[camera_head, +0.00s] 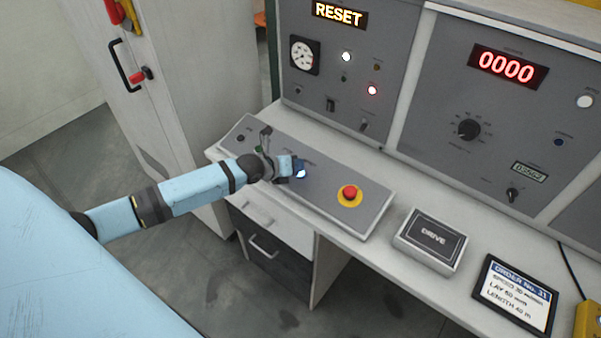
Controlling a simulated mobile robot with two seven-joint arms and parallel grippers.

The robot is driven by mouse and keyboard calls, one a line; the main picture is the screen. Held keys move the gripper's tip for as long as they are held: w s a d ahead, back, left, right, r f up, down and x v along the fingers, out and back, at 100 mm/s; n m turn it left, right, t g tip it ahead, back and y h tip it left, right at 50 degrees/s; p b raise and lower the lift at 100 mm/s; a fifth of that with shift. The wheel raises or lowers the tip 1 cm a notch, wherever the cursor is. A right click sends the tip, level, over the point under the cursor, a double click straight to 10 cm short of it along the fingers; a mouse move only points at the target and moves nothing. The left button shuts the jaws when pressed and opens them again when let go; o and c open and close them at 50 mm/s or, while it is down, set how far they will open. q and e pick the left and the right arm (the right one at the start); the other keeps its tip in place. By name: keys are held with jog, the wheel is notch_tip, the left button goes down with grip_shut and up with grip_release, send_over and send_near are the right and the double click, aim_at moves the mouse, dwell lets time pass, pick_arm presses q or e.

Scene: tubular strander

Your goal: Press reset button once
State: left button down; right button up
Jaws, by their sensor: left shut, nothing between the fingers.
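The sloped grey control box (325,188) lies on the desk and carries the buttons. A lit white-blue button (301,174) shows right at the tip of my left gripper (298,169). The gripper is shut and empty, and its fingertips are over or against this button; I cannot tell whether they touch it. The label by the button is too small to read and partly covered. The display (339,13) on the upright panel reads RESET in lit letters. My right gripper does not show.
A red emergency button (349,192) on a yellow ring sits right of the lit button. A small lever (265,134) stands behind my gripper. A DRIVE box (432,238) and an order tablet (514,295) lie further right. A counter (508,66) reads 0000. A tall cabinet (175,90) stands left.

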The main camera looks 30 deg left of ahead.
dwell(0.4)
dwell(0.4)
pick_arm(q)
jog(key=shift+w+f+b, duration=0.15)
jog(key=shift+f+b, duration=0.25)
jog(key=shift+f, duration=0.05)
jog(key=shift+w+f+b, duration=0.1)
jog(key=shift+f+b, duration=0.25)
dwell(0.6)
jog(key=shift+r, duration=0.15)
jog(key=shift+s+r+p, duration=0.25)
jog(key=shift+r+p, duration=0.4)
jog(key=shift+p, duration=0.15)
